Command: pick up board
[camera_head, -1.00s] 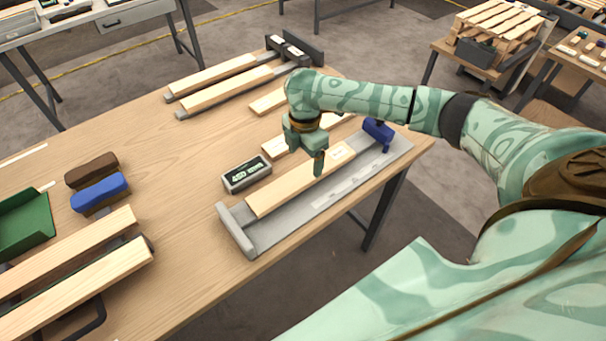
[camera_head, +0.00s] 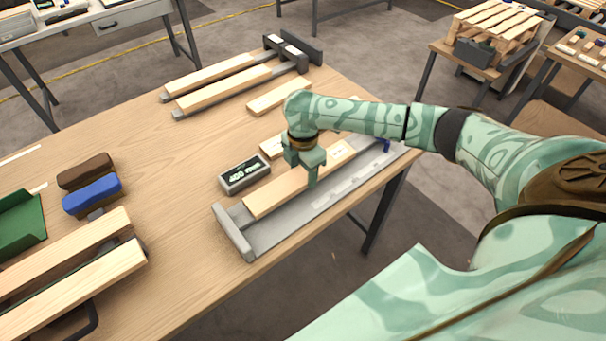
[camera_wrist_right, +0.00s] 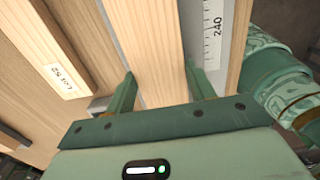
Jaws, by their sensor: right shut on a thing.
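A pale wooden board (camera_head: 272,196) lies lengthwise in a grey measuring tray (camera_head: 236,238) near the table's front edge. My right gripper (camera_head: 313,178) is over the board's middle, fingers down and shut on it. In the right wrist view, the board (camera_wrist_right: 147,35) runs between the two fingers (camera_wrist_right: 162,82), and the tray's scale shows "240" to the right. The board appears to rest in the tray still. My forearm covers part of the tray's far end. My left gripper is not in view.
Blue (camera_head: 92,194) and brown (camera_head: 85,171) blocks and a green bin (camera_head: 20,225) are at left. The table's middle is clear.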

